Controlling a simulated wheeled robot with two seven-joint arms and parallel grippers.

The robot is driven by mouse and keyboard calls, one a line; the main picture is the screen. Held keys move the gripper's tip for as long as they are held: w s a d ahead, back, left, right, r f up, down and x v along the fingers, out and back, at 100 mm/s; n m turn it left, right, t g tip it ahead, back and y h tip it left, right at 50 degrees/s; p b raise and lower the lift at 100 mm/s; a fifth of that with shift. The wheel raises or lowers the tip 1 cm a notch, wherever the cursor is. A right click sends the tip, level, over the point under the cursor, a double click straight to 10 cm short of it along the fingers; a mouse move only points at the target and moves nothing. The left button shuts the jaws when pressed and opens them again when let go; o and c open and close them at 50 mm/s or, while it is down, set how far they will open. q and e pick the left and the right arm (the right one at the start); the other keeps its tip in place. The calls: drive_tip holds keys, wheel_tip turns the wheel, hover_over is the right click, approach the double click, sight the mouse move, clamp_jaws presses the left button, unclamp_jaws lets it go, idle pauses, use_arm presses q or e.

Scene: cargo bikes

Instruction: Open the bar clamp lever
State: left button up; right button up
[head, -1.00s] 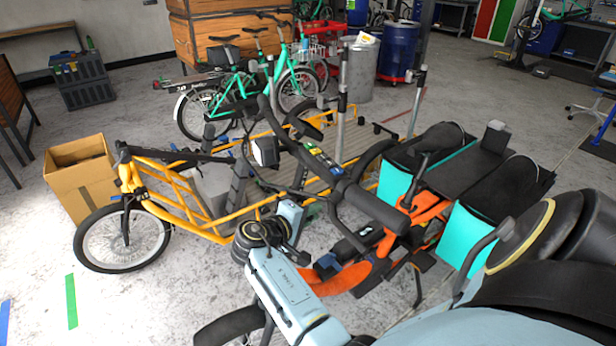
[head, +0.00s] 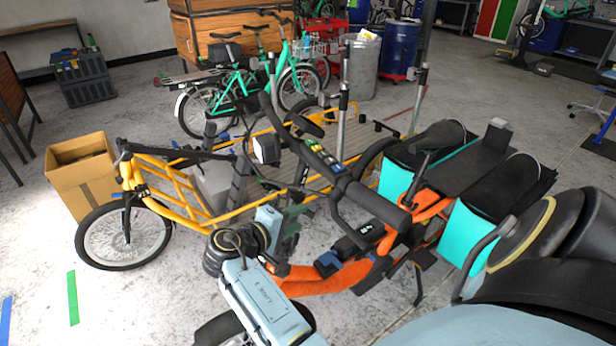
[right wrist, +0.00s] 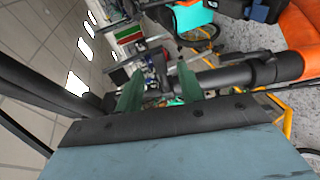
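The orange cargo bike (head: 330,277) stands in the middle of the head view. Its black handlebar (head: 375,203) and the stem area with a coloured strip (head: 322,158) are at its front. I cannot make out the bar clamp lever clearly in either view. My right gripper (head: 294,208) is beside the handlebar and stem, to their left in the head view. In the right wrist view its green fingers (right wrist: 160,90) stand apart with nothing held between them. A dark tube with collars (right wrist: 235,76) lies just right of the fingers there. My left gripper is out of view.
A yellow cargo bike (head: 165,185) stands close behind on the left, by a cardboard box (head: 82,172). Turquoise panniers (head: 470,235) and black seats flank the orange bike's rear on the right. Open floor lies at the front left.

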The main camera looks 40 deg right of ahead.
drive_tip(key=v, duration=0.7)
drive_tip(key=shift+c, duration=0.2)
